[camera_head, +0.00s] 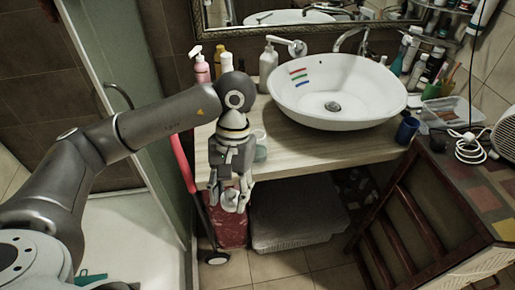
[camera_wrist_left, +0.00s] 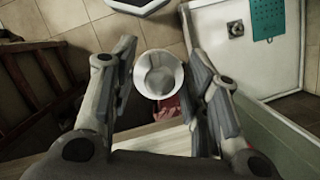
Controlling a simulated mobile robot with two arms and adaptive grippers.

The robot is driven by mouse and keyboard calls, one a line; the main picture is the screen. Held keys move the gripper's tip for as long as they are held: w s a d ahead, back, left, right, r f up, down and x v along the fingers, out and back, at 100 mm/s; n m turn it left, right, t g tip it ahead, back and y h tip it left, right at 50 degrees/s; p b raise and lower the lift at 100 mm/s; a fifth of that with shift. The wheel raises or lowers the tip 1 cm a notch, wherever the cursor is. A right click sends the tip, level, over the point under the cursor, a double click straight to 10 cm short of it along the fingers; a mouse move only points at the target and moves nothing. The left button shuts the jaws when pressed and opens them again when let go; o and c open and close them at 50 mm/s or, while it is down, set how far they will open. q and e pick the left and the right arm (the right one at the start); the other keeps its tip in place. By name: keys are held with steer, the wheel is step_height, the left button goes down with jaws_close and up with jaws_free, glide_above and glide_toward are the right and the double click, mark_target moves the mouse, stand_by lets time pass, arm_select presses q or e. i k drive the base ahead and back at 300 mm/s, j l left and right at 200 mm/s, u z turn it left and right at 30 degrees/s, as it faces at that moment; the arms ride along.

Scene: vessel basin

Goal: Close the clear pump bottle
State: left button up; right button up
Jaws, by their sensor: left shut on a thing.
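My left gripper (camera_head: 232,200) hangs in front of the counter's front edge, fingers pointing down. It is shut on a round whitish cup-like piece (camera_wrist_left: 158,73), pale at the rim and grey inside; I cannot tell whether it is the bottle's cap. A clear, pale greenish vessel (camera_head: 260,148) stands on the counter just right of the gripper, partly hidden by it. I cannot tell whether it is the clear pump bottle. A pale grey pump bottle (camera_head: 268,66) with its pump on stands upright at the back, left of the basin. My right gripper is not in view.
A pink pump bottle (camera_head: 202,70) and a white bottle (camera_head: 226,62) stand behind my arm. The white basin (camera_head: 365,90) fills the middle of the wooden counter (camera_head: 310,150). A blue cup (camera_head: 407,130) is at its right. A basket (camera_head: 285,222) lies below.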

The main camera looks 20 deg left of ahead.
mark_target(262, 147)
steer(key=i+l+u, duration=0.1)
steer(key=u, duration=0.25)
steer(key=i+l+u, duration=0.1)
steer(key=l+u, duration=0.4)
steer(key=u, duration=0.2)
